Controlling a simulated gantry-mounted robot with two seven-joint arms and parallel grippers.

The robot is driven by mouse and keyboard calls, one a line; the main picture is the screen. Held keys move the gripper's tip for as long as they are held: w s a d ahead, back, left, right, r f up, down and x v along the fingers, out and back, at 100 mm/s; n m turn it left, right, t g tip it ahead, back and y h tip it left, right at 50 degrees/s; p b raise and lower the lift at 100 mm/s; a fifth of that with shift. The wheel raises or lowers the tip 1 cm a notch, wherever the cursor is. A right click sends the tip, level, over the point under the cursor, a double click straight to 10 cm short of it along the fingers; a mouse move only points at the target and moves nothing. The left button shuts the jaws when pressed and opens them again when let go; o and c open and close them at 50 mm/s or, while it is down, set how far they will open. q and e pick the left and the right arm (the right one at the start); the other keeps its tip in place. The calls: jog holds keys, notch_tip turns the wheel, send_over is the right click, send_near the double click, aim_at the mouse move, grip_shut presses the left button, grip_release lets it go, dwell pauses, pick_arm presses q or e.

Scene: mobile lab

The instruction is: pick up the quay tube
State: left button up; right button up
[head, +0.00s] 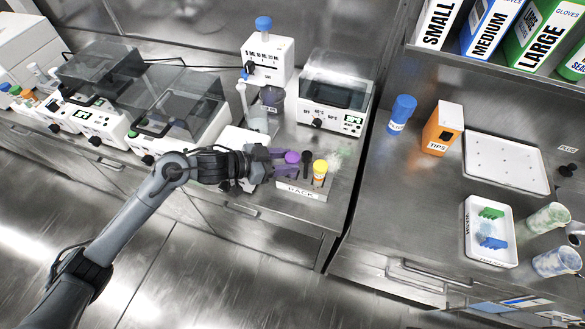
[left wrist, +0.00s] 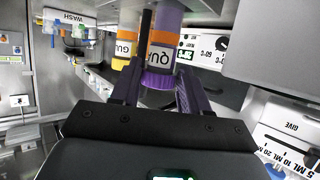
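The quay tube, with a purple cap and an orange label with part of its name showing, stands in the rack (head: 301,192). Its purple cap (head: 292,157) shows in the head view, and the tube (left wrist: 164,42) is upside down in the left wrist view. My left gripper (head: 283,161) reaches in from the left at the cap. In the left wrist view its two purple fingers (left wrist: 159,76) are apart, one on each side of the cap, with small gaps visible. The gripper's tips and arm partly hide the rack. My right gripper is not in view.
A black-capped tube (head: 306,158) and a yellow-capped tube (head: 320,168) stand close by in the rack. A white machine (head: 338,95) is behind it. Lidded machines (head: 180,110) stand left. An orange tips box (head: 442,130) and white tray (head: 507,164) are right.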

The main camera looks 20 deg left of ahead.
pick_arm(q)
grip_shut()
jog(key=shift+r, duration=0.1)
